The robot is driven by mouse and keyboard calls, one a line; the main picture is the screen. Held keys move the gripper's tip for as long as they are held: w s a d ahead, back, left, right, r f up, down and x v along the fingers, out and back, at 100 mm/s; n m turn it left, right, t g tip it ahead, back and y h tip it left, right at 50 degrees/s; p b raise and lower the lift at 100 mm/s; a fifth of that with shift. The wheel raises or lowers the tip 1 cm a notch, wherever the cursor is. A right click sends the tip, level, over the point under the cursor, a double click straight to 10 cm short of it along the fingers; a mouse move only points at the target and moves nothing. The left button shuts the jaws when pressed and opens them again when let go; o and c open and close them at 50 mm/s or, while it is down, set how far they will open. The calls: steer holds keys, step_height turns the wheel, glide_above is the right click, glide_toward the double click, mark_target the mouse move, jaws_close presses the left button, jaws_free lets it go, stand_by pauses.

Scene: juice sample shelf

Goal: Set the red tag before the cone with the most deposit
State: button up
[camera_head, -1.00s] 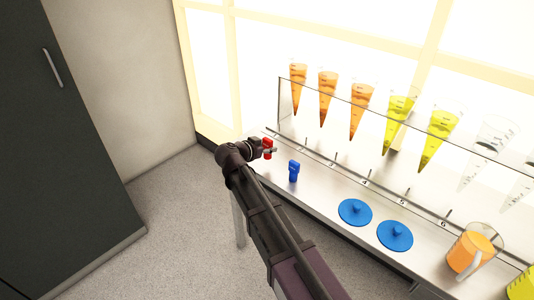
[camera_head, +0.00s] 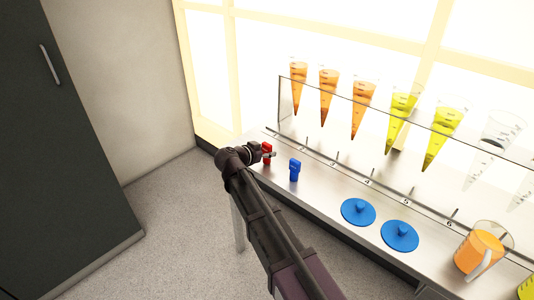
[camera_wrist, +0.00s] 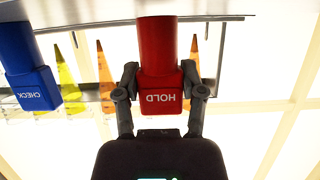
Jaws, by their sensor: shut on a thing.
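My gripper (camera_head: 264,154) is shut on the red tag (camera_head: 267,148) at the left end of the steel shelf. In the wrist view the red tag (camera_wrist: 160,60) reads HOLD and sits between both fingers. The cones stand in a row in a clear rack: orange ones (camera_head: 298,85) at the left, yellow ones (camera_head: 402,108) in the middle, clear ones (camera_head: 493,145) at the right. Dark marks show inside several cones, but deposit depths are too small to compare. Numbered marks run along the shelf before the cones.
A blue tag (camera_head: 295,169) stands just right of the red tag; in the wrist view it reads CHECK (camera_wrist: 35,95). Two blue lids (camera_head: 358,211) lie on the shelf front. A jug of orange juice (camera_head: 480,252) stands at the right. Shelf between tags and lids is clear.

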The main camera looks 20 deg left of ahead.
steer(key=shift+f+b, duration=0.35)
steer(key=shift+b, duration=0.05)
steer(key=o, duration=1.1)
steer(key=shift+c, duration=0.2)
steer(key=shift+r, duration=0.25)
steer(key=shift+r+p, duration=0.15)
steer(key=shift+p, duration=0.3)
steer(key=shift+s+a+r, duration=0.1)
steer(key=shift+s+r, duration=0.1)
steer(key=shift+s, duration=0.1)
steer(key=p+v, duration=0.4)
steer(key=v, duration=0.7)
steer(key=shift+s+a, duration=0.1)
steer(key=shift+s, duration=0.05)
